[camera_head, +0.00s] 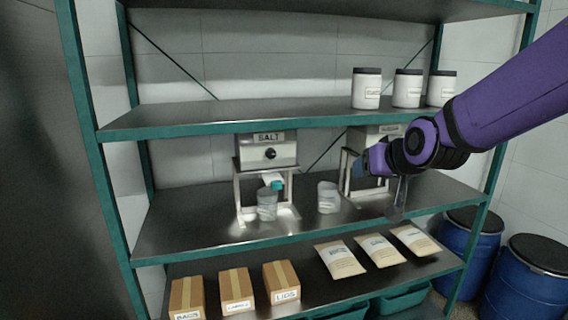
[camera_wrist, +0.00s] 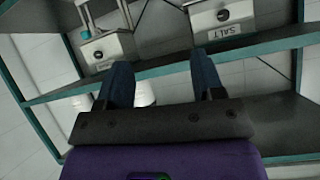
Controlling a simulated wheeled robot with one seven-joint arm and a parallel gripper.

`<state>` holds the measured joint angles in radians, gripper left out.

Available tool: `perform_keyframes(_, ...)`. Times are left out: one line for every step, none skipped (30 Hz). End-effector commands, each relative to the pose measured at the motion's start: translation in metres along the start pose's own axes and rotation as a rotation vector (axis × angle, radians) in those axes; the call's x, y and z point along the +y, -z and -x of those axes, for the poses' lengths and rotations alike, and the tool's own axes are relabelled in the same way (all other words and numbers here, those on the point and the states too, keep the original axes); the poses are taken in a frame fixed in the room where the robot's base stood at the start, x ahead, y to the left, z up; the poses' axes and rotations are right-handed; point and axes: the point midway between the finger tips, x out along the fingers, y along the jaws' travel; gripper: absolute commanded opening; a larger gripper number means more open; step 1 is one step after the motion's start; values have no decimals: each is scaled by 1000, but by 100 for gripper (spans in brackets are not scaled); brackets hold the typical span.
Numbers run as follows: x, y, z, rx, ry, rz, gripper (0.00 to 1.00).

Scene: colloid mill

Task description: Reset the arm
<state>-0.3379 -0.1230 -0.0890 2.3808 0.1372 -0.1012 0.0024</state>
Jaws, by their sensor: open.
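My purple arm comes in from the right in the head view. My gripper (camera_head: 372,160), with blue fingers, is in front of the right-hand dispenser (camera_head: 378,135) and partly covers it. In the wrist view my gripper (camera_wrist: 163,72) has its two fingers spread apart with nothing held between them. The dispenser labelled SALT (camera_head: 268,152) stands to the left on the middle shelf, with a clear cup (camera_head: 267,205) under its teal spout. Another clear cup (camera_head: 328,197) stands between the two dispensers, apart from my gripper.
The green-framed rack has an upper shelf (camera_head: 230,116) with white jars (camera_head: 367,88) near my arm. The lower shelf holds small boxes (camera_head: 236,290) and paper packets (camera_head: 340,259). Blue drums (camera_head: 528,285) stand at right. The middle shelf's left end is clear.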

Motion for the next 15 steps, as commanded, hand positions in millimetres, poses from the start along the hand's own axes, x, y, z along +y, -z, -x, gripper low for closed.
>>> perform_keyframes(8,-1,18,-21,-8,-5,62)
perform_keyframes(12,-3,28,-41,-12,-6,62)
perform_keyframes(16,-7,41,-67,-18,-8,62)
perform_keyframes(20,-10,51,-87,-23,-9,62)
perform_keyframes(24,-14,61,-107,-28,-10,62)
perform_keyframes(28,-19,74,-133,-35,-11,62)
perform_keyframes(31,-23,84,-153,-41,-12,62)
perform_keyframes(35,-27,94,-172,-48,-13,62)
perform_keyframes(39,-33,107,-199,-56,-15,62)
perform_keyframes(41,-38,117,-217,-63,-16,62)
perform_keyframes(44,-43,127,-236,-71,-17,62)
perform_keyframes(47,-50,141,-263,-81,-18,62)
perform_keyframes(50,-56,150,-283,-90,-19,62)
perform_keyframes(52,-62,160,-303,-98,-21,62)
perform_keyframes(55,-69,173,-328,-110,-24,62)
